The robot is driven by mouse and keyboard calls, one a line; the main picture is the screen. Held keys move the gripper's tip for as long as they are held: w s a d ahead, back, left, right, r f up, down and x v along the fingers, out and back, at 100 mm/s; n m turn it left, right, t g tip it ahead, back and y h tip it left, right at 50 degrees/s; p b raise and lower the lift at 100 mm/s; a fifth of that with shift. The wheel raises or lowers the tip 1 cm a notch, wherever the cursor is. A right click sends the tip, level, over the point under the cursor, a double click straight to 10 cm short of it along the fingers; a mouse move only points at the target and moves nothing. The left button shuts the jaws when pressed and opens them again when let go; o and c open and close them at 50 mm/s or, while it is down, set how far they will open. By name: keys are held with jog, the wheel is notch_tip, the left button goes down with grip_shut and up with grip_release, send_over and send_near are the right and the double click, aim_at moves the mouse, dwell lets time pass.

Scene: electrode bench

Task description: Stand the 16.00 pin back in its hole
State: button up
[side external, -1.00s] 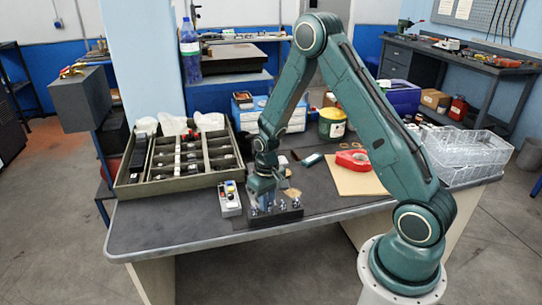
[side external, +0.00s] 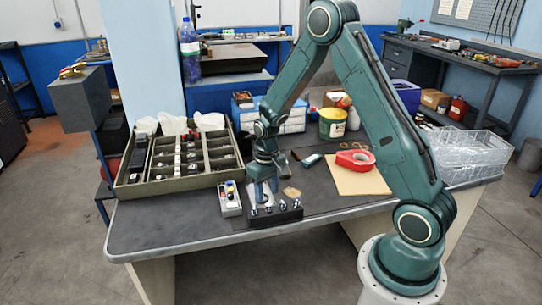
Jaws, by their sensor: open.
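A black block (side external: 290,215) sits near the front edge of the bench, with several shiny metal pins (side external: 268,209) standing in a row along it. The pins are too small here for me to read any size, so I cannot tell which is the 16.00 pin or which hole is its own. My gripper (side external: 265,193) points down just behind the left half of the block. Its jaws are open, and I see nothing held between them. The fingertips partly overlap the block's back edge in this view, so I cannot tell if they touch anything.
A small grey box (side external: 231,207) with coloured items stands left of the block. A large compartment tray (side external: 124,188) fills the bench's left side. A clear crate (side external: 468,160) stands further right.

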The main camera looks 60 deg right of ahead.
notch_tip(320, 180, up, 10)
jog(key=shift+f, duration=0.2)
jog(key=shift+r, duration=0.15)
dwell(0.4)
notch_tip(320, 180, up, 5)
jog(key=shift+f, duration=0.15)
dwell(0.6)
jog(key=s+a+r+n+t, duration=0.2)
jog(key=s+a+r+t, duration=0.1)
jog(key=s+a+r, duration=0.55)
jog(key=s+a+r+t, duration=0.1)
jog(key=s+a, duration=0.1)
jog(key=s, duration=0.4)
jog(key=s+a+r+n+t, duration=0.1)
jog(key=s+r, duration=0.1)
jog(key=s, duration=0.4)
jog(key=shift+s+a+r+t, duration=0.25)
jog(key=shift+a+r+t, duration=0.05)
jog(key=shift+a, duration=0.05)
